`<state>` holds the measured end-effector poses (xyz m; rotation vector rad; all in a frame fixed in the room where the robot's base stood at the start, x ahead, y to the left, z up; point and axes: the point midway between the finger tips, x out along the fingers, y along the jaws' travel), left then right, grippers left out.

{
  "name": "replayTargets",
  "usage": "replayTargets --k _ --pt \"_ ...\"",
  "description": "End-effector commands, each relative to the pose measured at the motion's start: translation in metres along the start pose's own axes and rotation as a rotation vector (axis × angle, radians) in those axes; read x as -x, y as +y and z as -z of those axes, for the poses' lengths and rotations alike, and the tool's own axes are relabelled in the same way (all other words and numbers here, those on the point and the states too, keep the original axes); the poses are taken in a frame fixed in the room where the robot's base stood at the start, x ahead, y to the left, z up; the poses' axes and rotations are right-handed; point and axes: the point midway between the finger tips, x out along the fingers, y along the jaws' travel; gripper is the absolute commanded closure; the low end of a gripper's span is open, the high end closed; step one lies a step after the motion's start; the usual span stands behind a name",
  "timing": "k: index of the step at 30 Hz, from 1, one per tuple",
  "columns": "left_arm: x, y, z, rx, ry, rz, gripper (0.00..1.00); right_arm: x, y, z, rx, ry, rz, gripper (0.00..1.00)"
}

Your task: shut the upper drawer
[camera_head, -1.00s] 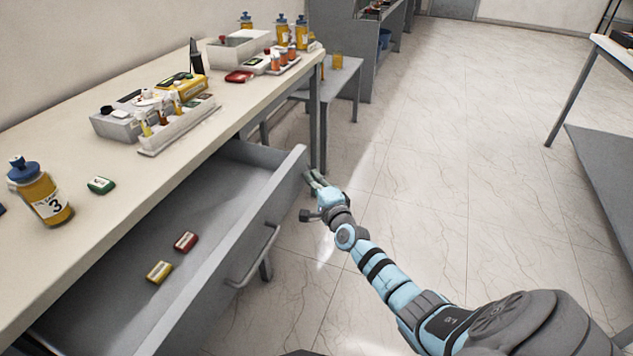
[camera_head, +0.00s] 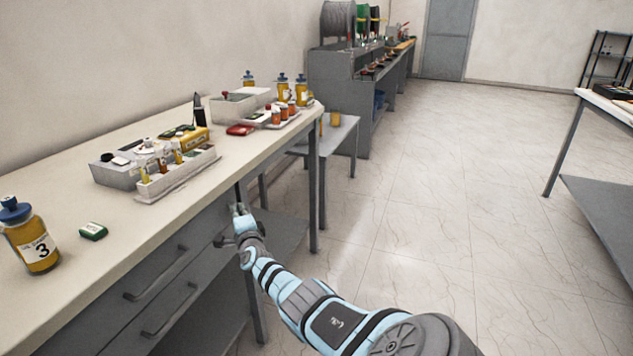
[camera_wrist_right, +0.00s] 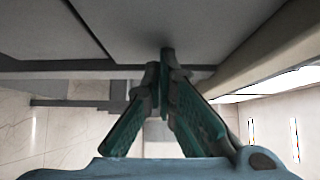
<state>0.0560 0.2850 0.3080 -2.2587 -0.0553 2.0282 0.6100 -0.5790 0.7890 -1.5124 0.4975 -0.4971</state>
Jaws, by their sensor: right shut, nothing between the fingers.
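The upper drawer (camera_head: 205,242) is a grey front with a bar handle (camera_head: 157,273), just under the pale table top. Its inside does not show, and its front looks flush or nearly flush with the table; a small gap cannot be ruled out. My right gripper (camera_head: 239,212) is at the far right end of this front, fingers shut and empty. In the right wrist view its fingertips (camera_wrist_right: 164,62) meet close to a grey surface; whether they touch it I cannot tell. My left gripper is in neither view.
A lower drawer handle (camera_head: 170,310) sits below the upper one. The table top (camera_head: 120,225) holds a bottle (camera_head: 35,240), a green box (camera_head: 93,231) and trays with small items. A table leg (camera_head: 317,190) stands right of my gripper.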

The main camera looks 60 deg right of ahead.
Motion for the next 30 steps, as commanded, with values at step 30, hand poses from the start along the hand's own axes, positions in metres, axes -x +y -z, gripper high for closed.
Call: replayTargets --k 30 --pt "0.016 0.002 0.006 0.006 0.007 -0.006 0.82 0.006 -0.005 0.005 0.001 -0.004 0.000 1.00"
